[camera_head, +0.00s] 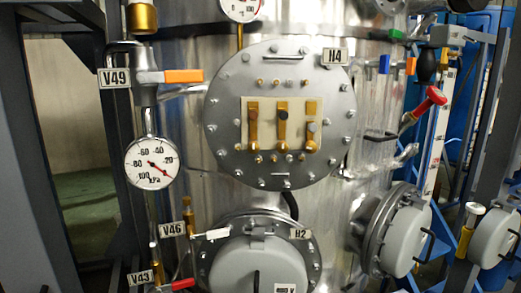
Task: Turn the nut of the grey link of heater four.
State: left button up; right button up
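Heater four is the round bolted grey flange (224,112) with the H4 tag (335,56), on the front of the steel vessel. A cream plate (268,134) at its middle carries three upright brass links side by side: left (253,130), middle (283,134) and right (311,143). Which link is called grey I cannot tell for sure. Neither of my grippers is in view.
A pressure gauge (152,163) and valve V49 with an orange handle (184,76) stand left of the flange. A red-handled valve (436,96) is at the right. Heater H2 (252,268) sits below. The space before the links looks clear.

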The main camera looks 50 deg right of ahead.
aim_at(311, 148)
jog(key=k+l+u, duration=0.4)
jog(key=l, duration=0.4)
jog(key=k+l+u, duration=0.4)
jog(key=k+l, duration=0.25)
jog(key=k, duration=0.1)
